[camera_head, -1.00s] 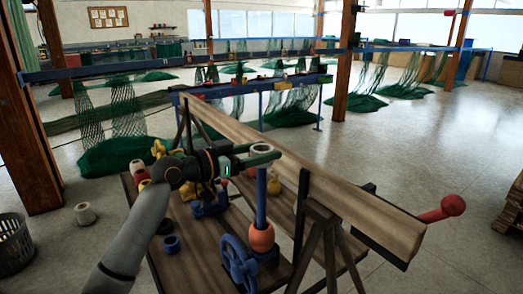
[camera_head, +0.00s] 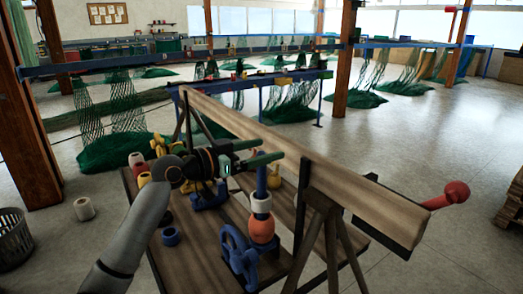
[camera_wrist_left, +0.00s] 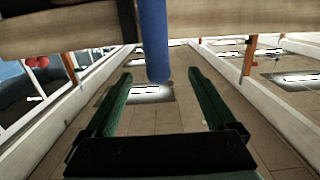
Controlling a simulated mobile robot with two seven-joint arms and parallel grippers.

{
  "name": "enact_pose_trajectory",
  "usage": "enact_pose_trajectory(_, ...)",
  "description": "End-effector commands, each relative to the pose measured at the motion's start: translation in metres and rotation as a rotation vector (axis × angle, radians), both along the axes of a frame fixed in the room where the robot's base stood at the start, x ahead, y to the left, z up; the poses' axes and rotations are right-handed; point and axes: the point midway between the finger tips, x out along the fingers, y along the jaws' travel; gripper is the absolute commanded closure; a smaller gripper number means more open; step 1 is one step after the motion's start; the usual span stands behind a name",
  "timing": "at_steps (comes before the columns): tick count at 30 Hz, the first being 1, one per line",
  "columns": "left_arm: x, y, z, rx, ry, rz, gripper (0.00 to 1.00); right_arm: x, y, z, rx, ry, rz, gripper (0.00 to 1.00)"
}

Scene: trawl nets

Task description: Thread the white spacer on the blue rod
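The blue rod (camera_head: 261,180) stands upright on the wooden bench in the head view. The white spacer (camera_head: 261,203) is around the rod, low on it, and appears to rest on an orange float (camera_head: 262,228). My left gripper (camera_head: 274,149) is open at the rod's upper end, above the spacer, with its green fingers apart. In the left wrist view the rod (camera_wrist_left: 154,40) shows between the two spread fingers (camera_wrist_left: 160,78), with nothing gripped. The spacer does not show in the left wrist view. My right gripper is not in view.
A long wooden beam (camera_head: 335,185) runs just behind the rod. A blue wheel-like fitting (camera_head: 236,250) stands in front of it. A pale spool (camera_head: 83,209) stands on the floor.

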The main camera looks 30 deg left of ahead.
Motion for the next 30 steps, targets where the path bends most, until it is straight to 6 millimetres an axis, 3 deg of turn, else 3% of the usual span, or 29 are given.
enact_pose_trajectory(13,-0.008,0.004,-0.002,0.003,0.001,0.001,0.00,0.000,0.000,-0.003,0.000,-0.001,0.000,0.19)
enact_pose_trajectory(24,-0.069,0.029,0.000,0.003,0.002,0.001,0.00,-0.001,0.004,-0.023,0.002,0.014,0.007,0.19)
enact_pose_trajectory(30,-0.097,0.040,0.003,0.000,0.001,0.001,0.00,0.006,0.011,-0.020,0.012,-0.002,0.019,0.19)
